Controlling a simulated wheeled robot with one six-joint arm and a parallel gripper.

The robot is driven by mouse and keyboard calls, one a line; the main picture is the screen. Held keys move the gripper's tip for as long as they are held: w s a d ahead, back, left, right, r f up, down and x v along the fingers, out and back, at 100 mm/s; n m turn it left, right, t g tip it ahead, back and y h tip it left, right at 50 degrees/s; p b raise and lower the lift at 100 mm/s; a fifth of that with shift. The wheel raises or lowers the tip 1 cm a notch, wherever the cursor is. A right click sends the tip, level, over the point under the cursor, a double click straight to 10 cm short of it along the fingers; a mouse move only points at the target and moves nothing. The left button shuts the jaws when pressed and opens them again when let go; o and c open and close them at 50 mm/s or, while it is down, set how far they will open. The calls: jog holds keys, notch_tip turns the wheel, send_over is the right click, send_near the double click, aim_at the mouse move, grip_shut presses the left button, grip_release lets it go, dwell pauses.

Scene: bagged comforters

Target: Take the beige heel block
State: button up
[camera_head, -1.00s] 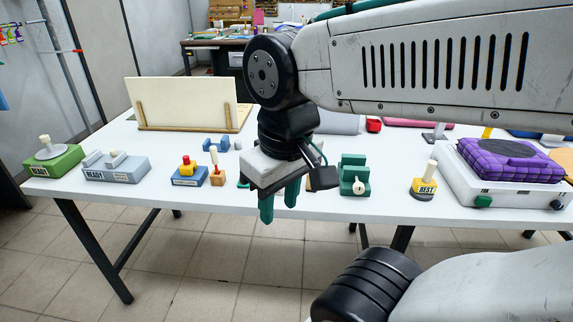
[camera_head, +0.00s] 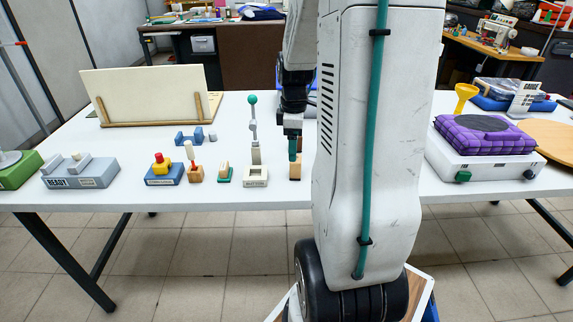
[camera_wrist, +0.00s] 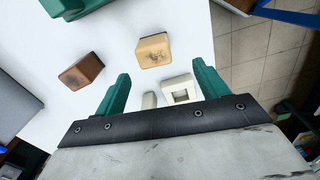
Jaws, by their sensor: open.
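The beige heel block (camera_wrist: 153,50) lies on the white table in the wrist view, with a dark smudge on its side. It is beyond and between my open fingertips, apart from them. My gripper (camera_wrist: 161,85) is empty. In the head view my gripper (camera_head: 292,148) points down above the table's front part. A tan block (camera_head: 295,172), which looks like the same heel block, stands just below it, partly hidden by my arm. A brown block (camera_wrist: 81,71) lies left of the beige one in the wrist view.
A white square base with a socket (camera_wrist: 182,93) sits near my right finger. In the head view, the labelled white base with a lever (camera_head: 256,176) is left of the gripper. The table's front edge is close. A purple padded pack (camera_head: 484,134) stands at the right.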

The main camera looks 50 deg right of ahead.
aim_at(296, 165)
jog(key=f, duration=0.5)
jog(key=d+f, duration=0.1)
jog(key=f, duration=0.2)
jog(key=shift+f, duration=0.25)
jog(key=c, duration=1.1)
